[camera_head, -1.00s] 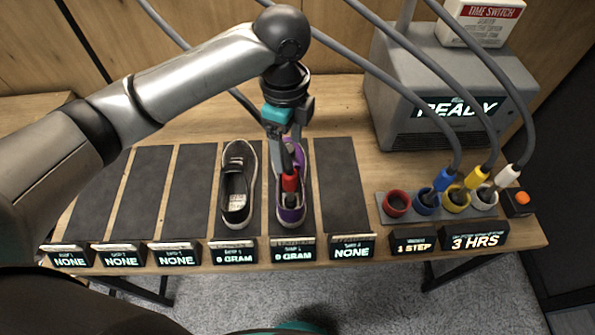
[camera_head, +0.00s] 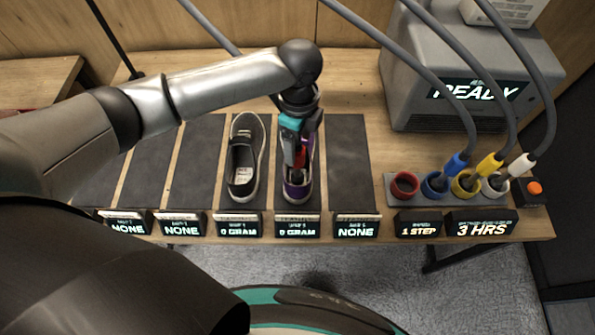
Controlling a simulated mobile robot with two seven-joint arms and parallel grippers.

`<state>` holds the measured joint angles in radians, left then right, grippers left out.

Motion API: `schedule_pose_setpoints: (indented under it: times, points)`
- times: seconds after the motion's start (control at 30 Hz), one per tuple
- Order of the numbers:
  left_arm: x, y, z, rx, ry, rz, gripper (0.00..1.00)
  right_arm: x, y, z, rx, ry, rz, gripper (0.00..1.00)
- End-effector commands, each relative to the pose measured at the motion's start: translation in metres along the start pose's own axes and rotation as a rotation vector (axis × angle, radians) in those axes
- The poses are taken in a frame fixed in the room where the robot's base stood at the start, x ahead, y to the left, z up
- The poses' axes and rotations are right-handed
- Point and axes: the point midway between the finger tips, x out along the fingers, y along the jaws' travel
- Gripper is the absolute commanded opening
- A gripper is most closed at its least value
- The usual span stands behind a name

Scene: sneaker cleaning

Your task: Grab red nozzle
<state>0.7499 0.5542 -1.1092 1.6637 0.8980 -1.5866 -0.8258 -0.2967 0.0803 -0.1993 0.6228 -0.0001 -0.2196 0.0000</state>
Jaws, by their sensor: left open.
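The red nozzle (camera_head: 299,158) points down into the opening of a purple sneaker (camera_head: 292,190) on a dark mat. Its grey hose runs up behind my arm. My left gripper (camera_head: 294,150) is right over the sneaker, with its fingers pointing down beside the nozzle. The fingers are open, and the nozzle is partly hidden by them. I cannot tell whether they touch it. My right gripper is not in view.
A black shoe (camera_head: 243,165) stands just left of the purple one. A holder with a red ring (camera_head: 404,185), blue nozzle (camera_head: 456,163), yellow nozzle (camera_head: 489,166) and white nozzle (camera_head: 521,165) is at right, before a grey machine (camera_head: 420,100). The mat (camera_head: 347,150) beside the sneaker is empty.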

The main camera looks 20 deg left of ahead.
Motion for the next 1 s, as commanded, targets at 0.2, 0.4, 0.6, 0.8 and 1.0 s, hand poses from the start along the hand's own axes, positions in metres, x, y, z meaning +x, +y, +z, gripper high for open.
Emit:
schedule_pose_setpoints:
  times: [0.2, 0.4, 0.6, 0.8, 1.0]
  points:
    - [0.032, -0.001, 0.005, -0.002, -0.002, 0.003, 0.79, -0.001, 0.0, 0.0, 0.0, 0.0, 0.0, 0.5]
    - [0.043, -0.002, 0.005, -0.001, -0.002, -0.001, 0.79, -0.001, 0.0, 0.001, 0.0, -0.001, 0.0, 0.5]
    - [0.042, -0.002, 0.005, -0.001, -0.002, -0.001, 0.75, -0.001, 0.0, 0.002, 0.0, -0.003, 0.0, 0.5]
    - [0.042, -0.002, 0.005, -0.001, -0.002, -0.001, 0.52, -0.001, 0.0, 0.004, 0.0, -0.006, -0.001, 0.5]
    - [0.042, -0.002, 0.005, -0.002, -0.002, -0.001, 0.3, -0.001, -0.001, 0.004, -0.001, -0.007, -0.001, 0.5]
